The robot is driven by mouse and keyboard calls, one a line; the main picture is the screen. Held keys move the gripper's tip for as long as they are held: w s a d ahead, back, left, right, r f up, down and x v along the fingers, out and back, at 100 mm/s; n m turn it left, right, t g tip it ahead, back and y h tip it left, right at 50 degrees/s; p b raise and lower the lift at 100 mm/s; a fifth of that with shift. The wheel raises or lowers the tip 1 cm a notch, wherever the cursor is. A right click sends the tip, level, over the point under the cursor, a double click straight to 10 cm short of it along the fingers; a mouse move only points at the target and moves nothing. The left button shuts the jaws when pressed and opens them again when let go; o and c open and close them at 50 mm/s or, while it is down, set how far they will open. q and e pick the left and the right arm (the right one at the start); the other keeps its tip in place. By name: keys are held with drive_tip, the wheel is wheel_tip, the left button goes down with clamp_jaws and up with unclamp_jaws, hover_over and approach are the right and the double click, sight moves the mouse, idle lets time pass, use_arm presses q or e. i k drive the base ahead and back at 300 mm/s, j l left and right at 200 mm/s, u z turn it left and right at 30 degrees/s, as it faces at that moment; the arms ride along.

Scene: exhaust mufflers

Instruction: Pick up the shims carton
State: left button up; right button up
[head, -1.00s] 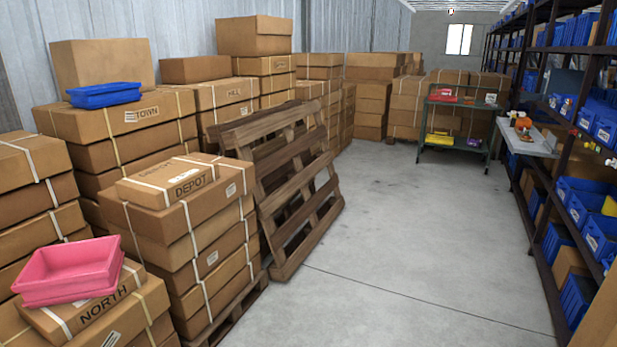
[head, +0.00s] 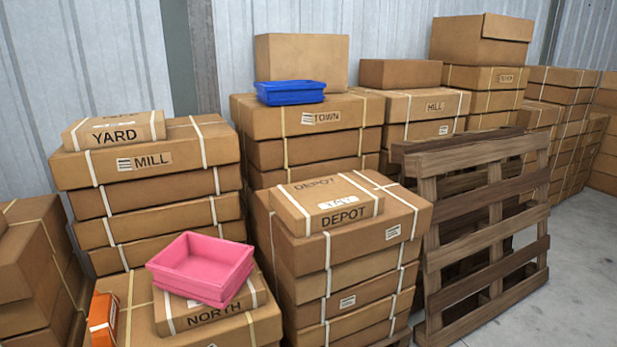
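No carton in the head view shows a readable "shims" label. A small orange carton (head: 103,318) with a white label band lies at the lower left, on top of a strapped stack, left of the NORTH carton (head: 211,304). Its label is too small to read, so I cannot tell whether it is the shims carton. Neither of my grippers is in view.
A pink bin (head: 203,266) sits on the NORTH carton. Stacks topped by the YARD carton (head: 114,131), the DEPOT carton (head: 326,205) and a blue bin (head: 290,92) stand behind and to the right. A wooden pallet (head: 485,235) leans at the right, beside bare floor (head: 583,255).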

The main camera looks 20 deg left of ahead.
sight(103, 317)
drive_tip(key=i+u, duration=0.15)
drive_tip(key=u, duration=0.25)
drive_tip(key=i+l+u, duration=0.1)
drive_tip(key=u, duration=0.35)
drive_tip(key=i+l+u, duration=0.1)
drive_tip(key=u, duration=0.3)
drive_tip(key=i+l+u, duration=0.2)
drive_tip(key=u, duration=0.25)
drive_tip(key=l+u, duration=0.2)
drive_tip(key=u, duration=0.2)
drive_tip(key=i+l+u, duration=0.1)
drive_tip(key=u, duration=0.3)
drive_tip(key=l, duration=0.1)
